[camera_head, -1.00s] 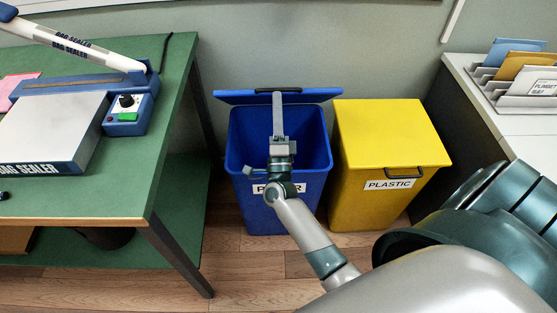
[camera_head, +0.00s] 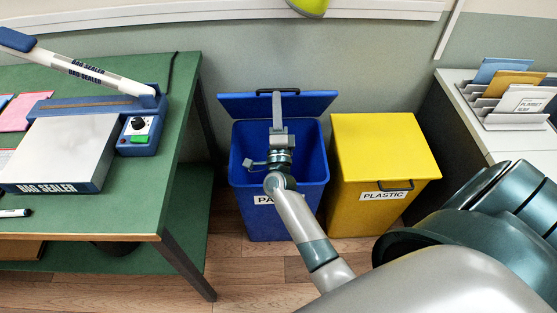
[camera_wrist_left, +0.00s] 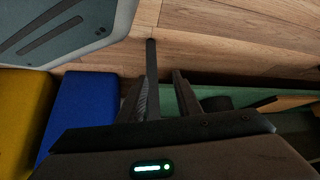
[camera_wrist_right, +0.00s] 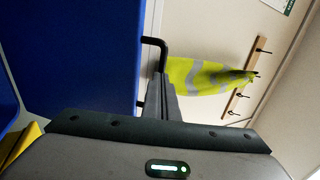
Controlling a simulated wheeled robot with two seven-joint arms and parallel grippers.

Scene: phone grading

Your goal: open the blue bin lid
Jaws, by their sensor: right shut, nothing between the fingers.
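The blue bin (camera_head: 308,215) stands on the floor against the wall, its paper label partly hidden by my right arm. Its blue lid (camera_head: 240,105) is raised steeply at the back, leaving the bin mouth open. The black lid handle (camera_head: 292,91) is on the lid's upper edge. My right gripper (camera_head: 277,97) is shut and empty, up against the lid's inner face at the handle. In the right wrist view the lid (camera_wrist_right: 75,50) fills the left and the handle (camera_wrist_right: 155,41) is beside the fingertips. My left gripper (camera_wrist_left: 165,75) is open and empty above the floor.
A yellow plastic bin (camera_head: 385,150) with its lid down stands right of the blue bin. A green table (camera_head: 130,215) with a bag sealer (camera_head: 65,150) is at left. A white counter (camera_head: 475,125) with a file rack is at right. A hi-vis vest (camera_wrist_right: 205,77) hangs behind.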

